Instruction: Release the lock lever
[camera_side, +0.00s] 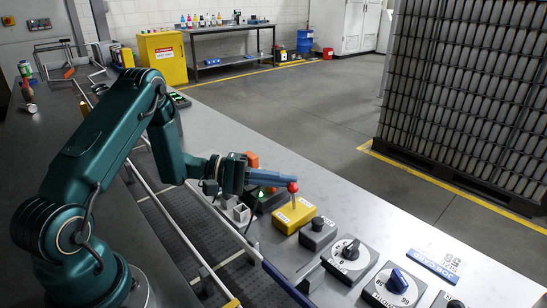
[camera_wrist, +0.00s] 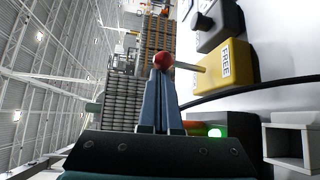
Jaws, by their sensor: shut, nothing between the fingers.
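The lock lever stands on a yellow box (camera_side: 294,215) on the bench in the side view. Its thin shaft (camera_side: 294,201) rises to a red ball knob (camera_side: 293,187). In the wrist view the red knob (camera_wrist: 163,60) is just beyond my fingertips, and the shaft (camera_wrist: 190,67) runs right to the yellow box, whose label reads "FREE" (camera_wrist: 225,62). My gripper (camera_side: 285,181), with blue fingers, is shut and reaches up to the knob from the left. The fingertips (camera_wrist: 158,73) look at or very near the knob; whether they touch cannot be told.
A grey box with a dark knob (camera_side: 318,233) stands beside the yellow box. Dial panels (camera_side: 350,260) (camera_side: 394,287) lie further right. A green-lit box (camera_wrist: 208,130) and a pale open-fronted block (camera_wrist: 290,145) are close by. A rail (camera_side: 205,265) runs along the bench.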

